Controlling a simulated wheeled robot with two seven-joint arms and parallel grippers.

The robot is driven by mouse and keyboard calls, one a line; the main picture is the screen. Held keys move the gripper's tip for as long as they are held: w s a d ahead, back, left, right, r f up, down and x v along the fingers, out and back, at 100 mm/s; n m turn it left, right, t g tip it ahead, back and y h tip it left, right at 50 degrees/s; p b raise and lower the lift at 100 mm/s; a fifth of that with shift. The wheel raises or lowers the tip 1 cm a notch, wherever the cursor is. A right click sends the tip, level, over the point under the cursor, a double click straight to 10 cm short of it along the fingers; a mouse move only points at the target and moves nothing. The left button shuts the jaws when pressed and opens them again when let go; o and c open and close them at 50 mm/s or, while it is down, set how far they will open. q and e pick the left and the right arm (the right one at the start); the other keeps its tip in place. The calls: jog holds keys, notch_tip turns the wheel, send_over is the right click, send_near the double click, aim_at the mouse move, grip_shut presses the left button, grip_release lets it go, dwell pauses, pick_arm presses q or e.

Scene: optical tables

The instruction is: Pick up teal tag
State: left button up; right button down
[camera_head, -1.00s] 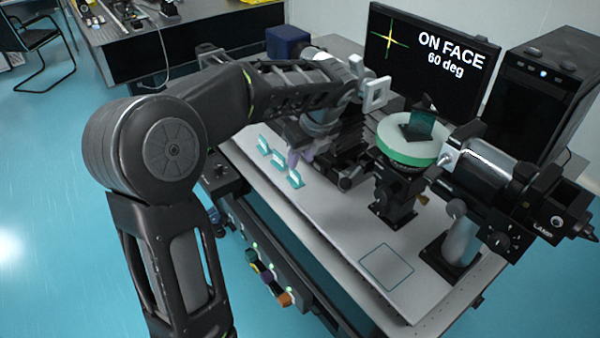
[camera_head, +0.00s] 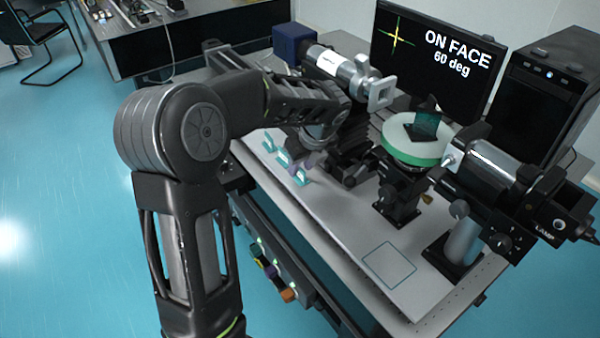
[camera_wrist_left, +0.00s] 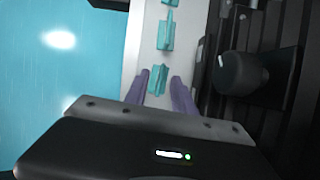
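Three small teal tags stand in a row on the white board: a far one (camera_head: 268,143), a middle one (camera_head: 283,157) and a near one (camera_head: 302,177). In the left wrist view, the closest tag (camera_wrist_left: 158,80) appears between the two purple fingertips, with a gap on each side. Another tag (camera_wrist_left: 166,33) stands beyond it. My left gripper (camera_wrist_left: 158,82) is open and empty; whether its fingers are low enough to flank the tag is unclear. In the head view its fingers (camera_head: 300,163) are small and partly hidden by the wrist. My right gripper is not in view.
A round green-rimmed stage (camera_head: 413,152) bears a dark teal piece (camera_head: 425,124). A lamp tube (camera_head: 490,160) and a monitor (camera_head: 433,60) reading "ON FACE 60 deg" stand nearby. A black mount with a knob (camera_wrist_left: 240,72) is close right of the fingers. The outlined square (camera_head: 389,266) is empty.

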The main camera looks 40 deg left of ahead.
pick_arm(q)
jog(key=shift+x, duration=1.05)
jog(key=shift+c, duration=0.5)
grip_shut()
